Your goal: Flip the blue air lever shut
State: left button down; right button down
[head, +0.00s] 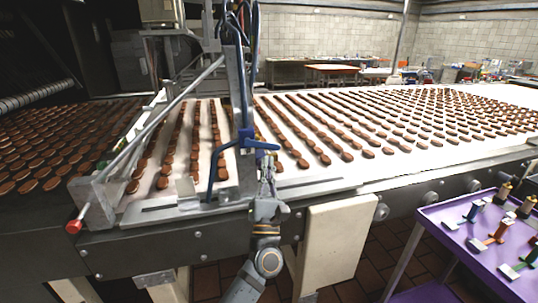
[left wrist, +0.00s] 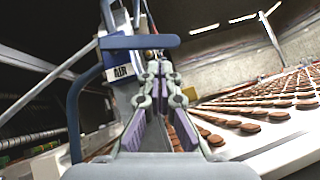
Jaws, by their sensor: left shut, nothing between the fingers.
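The blue air lever (head: 262,145) sticks out to the right, roughly level, from a grey metal post on the conveyor's near side. In the left wrist view the lever (left wrist: 140,41) lies across the picture above a plate marked AIR (left wrist: 122,72). My left gripper (head: 267,172) points up just below the lever's outer part. It is shut and empty. In the left wrist view its fingers (left wrist: 158,72) end just under the lever; I cannot tell whether they touch it. My right gripper is not in view.
A blue hose (head: 213,165) loops down left of the post. Rows of brown biscuits cover the white conveyor (head: 330,176) behind. A slanted rod with a red knob (head: 74,227) is at left. A purple cart (head: 488,262) with small levers stands at right.

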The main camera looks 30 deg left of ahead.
pick_arm(q)
jog(key=shift+w+d+r, duration=0.15)
jog(key=shift+r, duration=0.45)
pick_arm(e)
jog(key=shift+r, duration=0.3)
